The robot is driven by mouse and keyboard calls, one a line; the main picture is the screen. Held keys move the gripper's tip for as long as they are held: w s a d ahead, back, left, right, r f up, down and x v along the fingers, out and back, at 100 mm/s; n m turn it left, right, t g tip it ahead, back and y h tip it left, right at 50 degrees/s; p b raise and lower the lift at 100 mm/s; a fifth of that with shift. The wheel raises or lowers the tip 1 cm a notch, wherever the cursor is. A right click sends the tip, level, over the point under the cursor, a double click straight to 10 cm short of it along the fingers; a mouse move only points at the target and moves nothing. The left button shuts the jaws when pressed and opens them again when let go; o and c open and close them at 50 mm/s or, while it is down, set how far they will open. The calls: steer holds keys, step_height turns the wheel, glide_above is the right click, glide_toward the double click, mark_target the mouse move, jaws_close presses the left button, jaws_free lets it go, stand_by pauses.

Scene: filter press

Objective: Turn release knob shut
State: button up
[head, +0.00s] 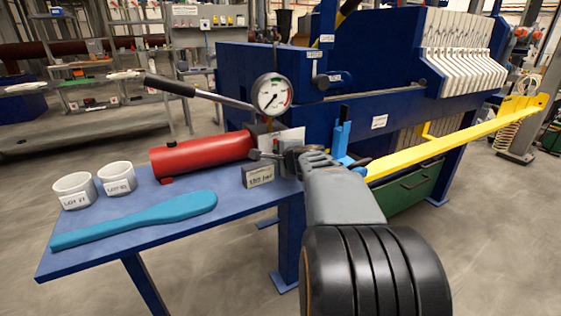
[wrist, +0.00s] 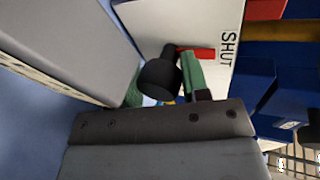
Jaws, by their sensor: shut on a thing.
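The release knob (wrist: 160,80) shows in the wrist view as a black, round-ended piece in front of a white plate (wrist: 222,88). The plate carries the word SHUT and a red mark beside the knob. My gripper (head: 291,157) is at the right end of the red pump cylinder (head: 203,154), in front of the same plate in the head view. In the wrist view its green pads lie on either side of the knob, and it is shut on the knob. The gripper body hides the knob's lower part. The exact angle of the knob is hard to tell.
A pressure gauge (head: 271,94) and a black-handled pump lever (head: 193,91) stand above the cylinder. A small label block (head: 258,175) sits close to my gripper. Two white cups and a teal paddle (head: 135,220) lie on the blue table (head: 85,256). A yellow rail (head: 450,143) extends right.

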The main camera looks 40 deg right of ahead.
steer(key=shift+r, duration=0.1)
stand_by(0.3)
steer(key=o, duration=0.6)
steer(key=shift+o, duration=0.2)
steer(key=p+v, duration=0.3)
steer(key=v, duration=0.9)
steer(key=shift+s, duration=0.2)
steer(key=shift+s+a+r, duration=0.15)
steer(key=shift+s+a, duration=0.05)
steer(key=shift+s, duration=0.5)
